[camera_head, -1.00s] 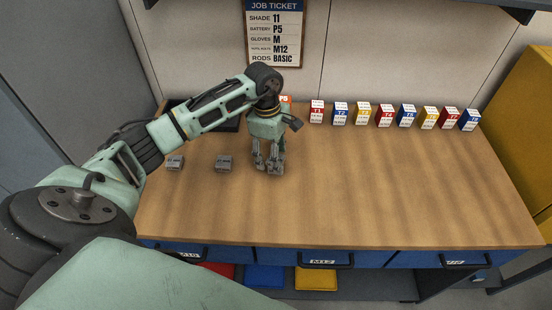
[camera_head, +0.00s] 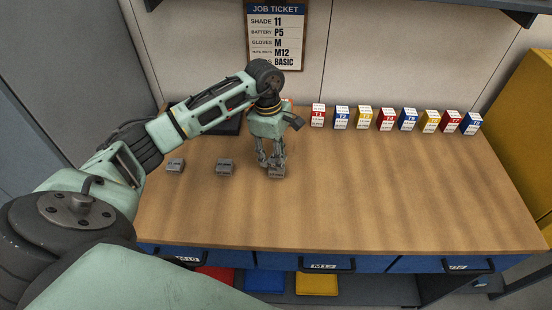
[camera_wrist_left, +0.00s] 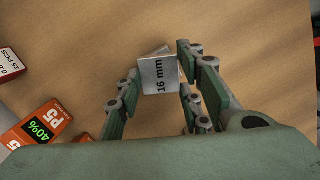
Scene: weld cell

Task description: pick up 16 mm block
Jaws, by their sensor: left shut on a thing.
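The 16 mm block (camera_wrist_left: 159,74) is a small grey block with its label facing the left wrist camera. It sits between the fingers of my left gripper (camera_wrist_left: 157,84). In the head view my left gripper (camera_head: 270,164) points down over the bench and is shut on the block (camera_head: 276,172), whose lower part shows at the fingertips. The block is at or very near the bench top; I cannot tell if it touches. My right gripper is in neither view.
Two other grey blocks (camera_head: 225,167) (camera_head: 176,164) stand on the wooden bench (camera_head: 390,190) to the left. A row of labelled boxes (camera_head: 364,118) lines the back. The bench's right and front are clear.

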